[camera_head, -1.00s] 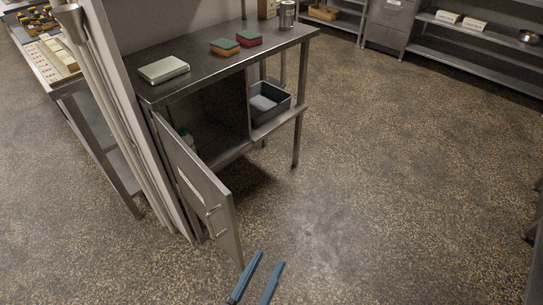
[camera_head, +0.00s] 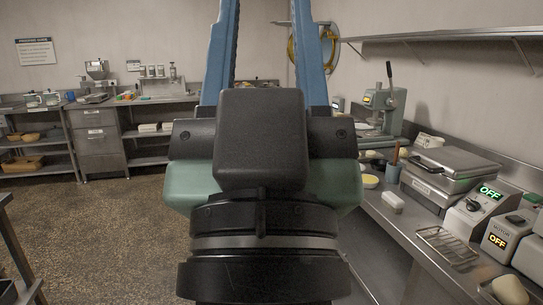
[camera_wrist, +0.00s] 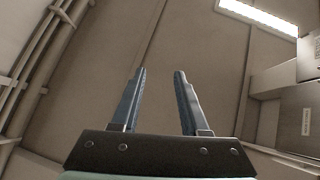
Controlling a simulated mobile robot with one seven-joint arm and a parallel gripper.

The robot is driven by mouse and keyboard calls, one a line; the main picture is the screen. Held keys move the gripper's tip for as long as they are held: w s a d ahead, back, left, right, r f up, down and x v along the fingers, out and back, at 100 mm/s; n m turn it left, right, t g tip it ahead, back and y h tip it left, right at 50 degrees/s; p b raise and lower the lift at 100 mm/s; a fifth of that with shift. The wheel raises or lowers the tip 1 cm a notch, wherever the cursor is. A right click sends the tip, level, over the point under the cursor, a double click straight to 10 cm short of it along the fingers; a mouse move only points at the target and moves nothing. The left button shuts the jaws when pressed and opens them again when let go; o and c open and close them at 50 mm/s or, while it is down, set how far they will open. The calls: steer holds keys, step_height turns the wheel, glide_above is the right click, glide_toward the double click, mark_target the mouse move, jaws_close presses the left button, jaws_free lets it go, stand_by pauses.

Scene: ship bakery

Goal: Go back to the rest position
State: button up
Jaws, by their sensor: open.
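My gripper (camera_head: 270,45) stands upright, large in the middle of the head view, with its two blue fingers pointing up and well apart. The fingertips are cut off by the top edge of that view. In the wrist view my gripper (camera_wrist: 160,75) is open, with nothing between its fingers. Behind the fingers the wrist view shows bare ceiling panels. My wrist and gripper body hide the middle of the room in the head view.
A steel counter (camera_head: 385,215) runs along the right, close to my arm. A wall shelf (camera_head: 430,32) is above. Speckled floor (camera_head: 115,220) is open at left. Drawers (camera_head: 97,140) stand behind.

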step_height(320, 180, up, 17)
steer(key=p, duration=1.6)
steer(key=shift+s+d, duration=0.25)
steer(key=shift+s, duration=0.2)
